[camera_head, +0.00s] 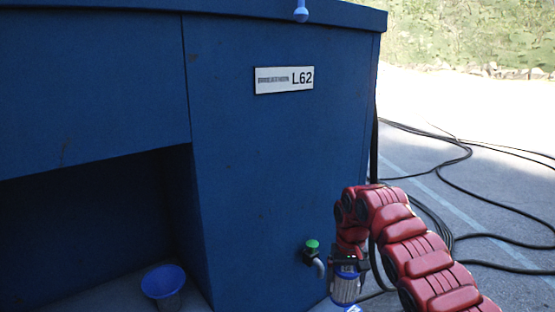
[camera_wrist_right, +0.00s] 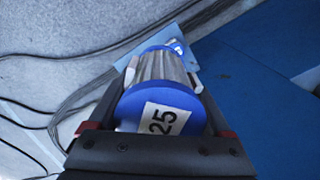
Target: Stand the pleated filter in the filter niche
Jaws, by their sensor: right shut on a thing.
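The pleated filter (camera_head: 345,285) is a grey pleated cylinder with blue end caps. My right gripper (camera_head: 347,262) is shut on it and holds it upright at the lower right of the blue cabinet (camera_head: 270,170). In the right wrist view the filter (camera_wrist_right: 160,88) sits between the fingers of the gripper (camera_wrist_right: 162,75), with a white "25" label on its near blue cap. A dark recess (camera_head: 90,220) opens in the cabinet at the lower left; I cannot tell if it is the filter niche. My left gripper does not show.
A green-topped knob on a pipe (camera_head: 312,245) juts from the cabinet just left of the filter. A blue funnel-like cup (camera_head: 164,282) stands at the recess. Black cables (camera_head: 465,200) lie on the pavement at right. A white L62 plate (camera_head: 284,79) is on the cabinet.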

